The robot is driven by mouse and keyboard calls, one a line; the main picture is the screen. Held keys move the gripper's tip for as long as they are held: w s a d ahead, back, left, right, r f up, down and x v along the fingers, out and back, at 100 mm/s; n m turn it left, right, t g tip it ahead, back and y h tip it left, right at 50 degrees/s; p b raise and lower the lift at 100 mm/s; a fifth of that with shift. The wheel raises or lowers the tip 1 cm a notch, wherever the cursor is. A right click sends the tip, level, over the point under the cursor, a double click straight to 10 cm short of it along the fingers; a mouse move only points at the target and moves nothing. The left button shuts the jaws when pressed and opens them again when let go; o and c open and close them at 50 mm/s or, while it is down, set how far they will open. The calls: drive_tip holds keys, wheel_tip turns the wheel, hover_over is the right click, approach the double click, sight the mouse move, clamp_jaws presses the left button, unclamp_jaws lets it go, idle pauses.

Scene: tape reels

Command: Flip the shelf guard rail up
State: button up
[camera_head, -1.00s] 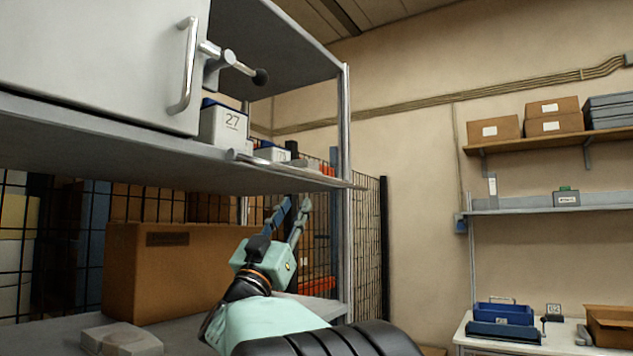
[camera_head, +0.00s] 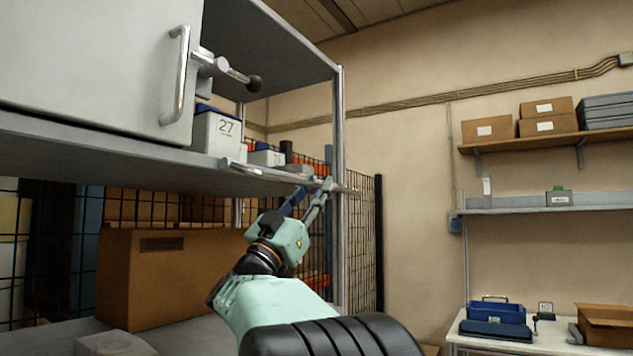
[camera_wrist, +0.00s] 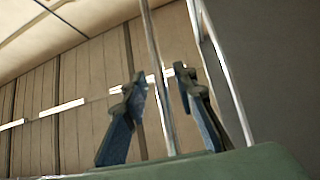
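The shelf guard rail (camera_head: 262,173) is a thin pale metal rail along the front edge of the upper shelf (camera_head: 80,150), lying low and roughly level with it. My gripper (camera_head: 314,188) is just below the rail's right end, pointing up beside the upright post (camera_head: 339,120). In the wrist view, my gripper's two blue-grey fingers (camera_wrist: 158,82) are apart, with a thin metal bar (camera_wrist: 152,45) passing between them in the picture. I cannot tell whether that bar is the rail or whether a finger touches it.
A grey cabinet door with a handle (camera_head: 176,75) and a black-knobbed lever (camera_head: 236,74) is left of the rail. A white bin marked 27 (camera_head: 216,135) stands behind the rail. A cardboard box (camera_head: 150,280) sits below. Wire mesh (camera_head: 364,240) stands behind the post.

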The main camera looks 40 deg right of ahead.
drive_tip(key=shift+w+d+r, duration=0.1)
drive_tip(key=shift+d+r, duration=0.15)
drive_tip(key=shift+d, duration=0.05)
drive_tip(key=shift+c, duration=0.3)
clamp_jaws()
